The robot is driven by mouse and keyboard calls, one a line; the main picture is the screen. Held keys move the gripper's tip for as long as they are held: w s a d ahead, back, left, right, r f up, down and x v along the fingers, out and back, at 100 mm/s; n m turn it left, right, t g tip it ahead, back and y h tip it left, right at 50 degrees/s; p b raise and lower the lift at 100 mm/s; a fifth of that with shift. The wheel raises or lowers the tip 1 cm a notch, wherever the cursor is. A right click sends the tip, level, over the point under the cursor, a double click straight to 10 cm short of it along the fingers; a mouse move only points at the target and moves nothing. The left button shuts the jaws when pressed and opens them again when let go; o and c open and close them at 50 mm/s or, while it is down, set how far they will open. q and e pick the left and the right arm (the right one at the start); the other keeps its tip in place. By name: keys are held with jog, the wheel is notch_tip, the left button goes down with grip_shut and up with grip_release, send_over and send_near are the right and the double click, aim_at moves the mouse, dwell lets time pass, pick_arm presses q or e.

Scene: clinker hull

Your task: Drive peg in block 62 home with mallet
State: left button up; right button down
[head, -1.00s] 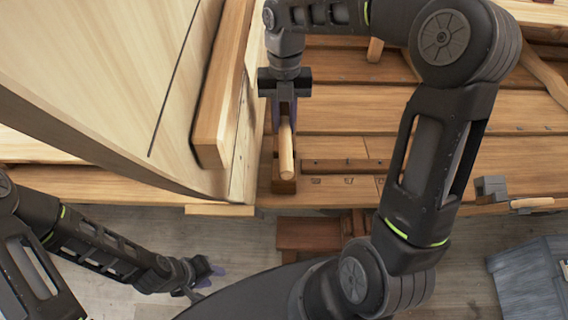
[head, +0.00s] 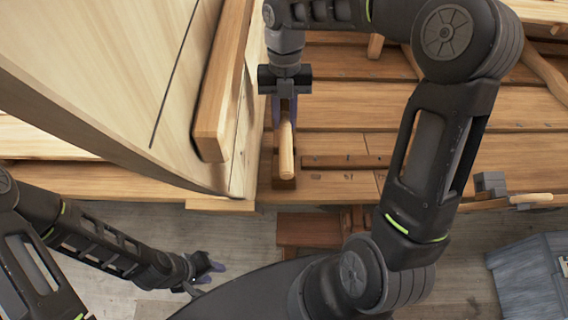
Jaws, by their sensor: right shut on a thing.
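My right gripper (head: 284,108) reaches down over the bench beside the hull and is shut on a light wooden rod with a rounded end (head: 287,150). No number 62 is readable. My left gripper (head: 208,268) hangs low in front of the bench, away from the block; its fingers are too small and edge-on to judge.
The pale planked hull (head: 100,70) with a thick wooden batten (head: 219,90) rises close left of the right gripper. A grey-blue box (head: 530,280) stands at lower right.

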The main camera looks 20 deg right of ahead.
jog(key=shift+w+d, duration=0.1)
jog(key=shift+w, duration=0.15)
jog(key=shift+s, duration=0.1)
jog(key=shift+f, duration=0.1)
jog(key=shift+f+g+y+p, duration=0.35)
jog(key=shift+f+p, duration=0.2)
jog(key=shift+p, duration=0.25)
jog(key=shift+f+g, duration=0.35)
jog(key=shift+f, duration=0.15)
